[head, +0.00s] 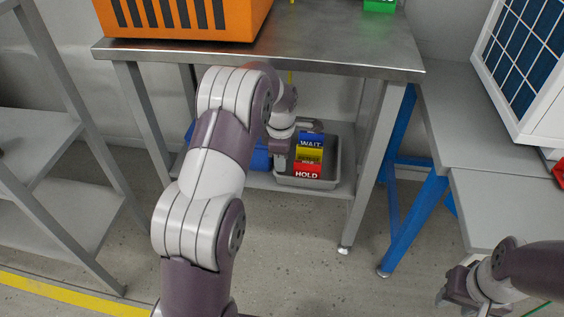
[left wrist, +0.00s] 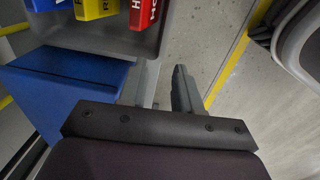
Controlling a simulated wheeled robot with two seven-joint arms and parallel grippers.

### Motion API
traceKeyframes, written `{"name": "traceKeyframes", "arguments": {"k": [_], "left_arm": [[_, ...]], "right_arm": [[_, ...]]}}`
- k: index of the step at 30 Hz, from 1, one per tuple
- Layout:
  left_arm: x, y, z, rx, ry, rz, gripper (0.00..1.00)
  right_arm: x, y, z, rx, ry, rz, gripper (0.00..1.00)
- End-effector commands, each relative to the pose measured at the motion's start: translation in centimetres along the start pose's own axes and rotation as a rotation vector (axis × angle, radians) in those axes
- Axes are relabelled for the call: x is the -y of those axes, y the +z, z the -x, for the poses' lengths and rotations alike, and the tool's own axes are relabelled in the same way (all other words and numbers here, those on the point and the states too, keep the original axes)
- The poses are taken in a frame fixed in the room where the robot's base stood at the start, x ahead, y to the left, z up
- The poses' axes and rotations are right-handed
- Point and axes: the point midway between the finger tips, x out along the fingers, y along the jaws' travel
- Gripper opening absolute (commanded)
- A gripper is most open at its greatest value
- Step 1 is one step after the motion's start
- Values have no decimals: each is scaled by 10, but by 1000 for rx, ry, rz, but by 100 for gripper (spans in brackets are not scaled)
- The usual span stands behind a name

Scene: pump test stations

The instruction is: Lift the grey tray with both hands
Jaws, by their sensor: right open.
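The grey tray (head: 306,183) sits on the lower shelf of the metal table in the head view. It holds blue WAIT (head: 311,140), yellow (head: 309,154) and red HOLD (head: 307,171) blocks. In the left wrist view the tray's rim (left wrist: 105,45) crosses the top. My left gripper (head: 279,160) is at the tray's left side in the head view, its fingertips partly hidden. In the left wrist view its two fingers (left wrist: 166,85) are apart with floor between them, the left one close to the tray's corner. My right gripper (head: 455,292) is open and empty, low at the right.
A blue bin (head: 260,156) stands left of the tray on the shelf; it also shows in the left wrist view (left wrist: 65,95). The table top (head: 330,45) overhangs the tray. Table legs (head: 370,160) and a blue-legged bench (head: 412,220) stand right. Floor in front is clear.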

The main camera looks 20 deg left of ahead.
Motion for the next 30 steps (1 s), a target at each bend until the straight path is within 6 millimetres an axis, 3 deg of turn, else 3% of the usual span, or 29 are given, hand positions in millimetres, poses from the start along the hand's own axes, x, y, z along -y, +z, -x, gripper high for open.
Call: {"name": "traceKeyframes", "arguments": {"k": [8, 14, 22, 30], "left_arm": [[0, 0, -2, 0, -1, -3, 33], [1, 0, -24, 0, -2, -4, 33], [1, 0, -67, 0, -1, -4, 33], [1, 0, -75, 0, 0, -4, 33]], "right_arm": [[0, 0, -2, 0, 0, 0, 43], [0, 2, -15, 0, 0, 0, 43], [0, 5, -41, 0, 0, 0, 43], [0, 5, -43, 0, 0, 0, 43]]}}
